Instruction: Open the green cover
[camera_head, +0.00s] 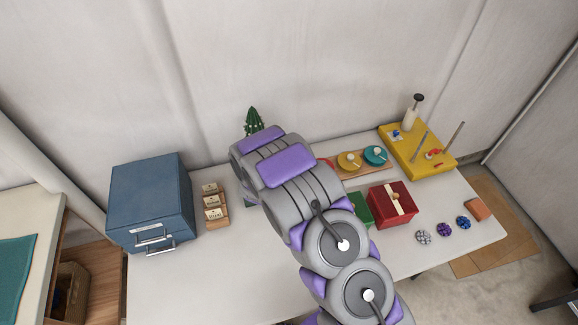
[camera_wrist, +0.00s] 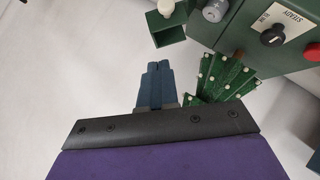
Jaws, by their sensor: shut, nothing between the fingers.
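In the wrist view, a dark green panel (camera_wrist: 225,35) fills the upper right. I cannot tell for sure which green part is the cover. My gripper (camera_wrist: 158,66) has its blue fingers together, empty, below this part and apart from it in the picture. In the head view my arm hides the gripper and most of the green panel.
A green tree with white dots (camera_wrist: 222,82) is close right of my fingers. On the table (camera_head: 170,285) stand a blue cabinet (camera_head: 150,195), wooden boxes (camera_head: 214,205), a red box (camera_head: 385,212), and a yellow tray (camera_head: 432,165). The table's front left is clear.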

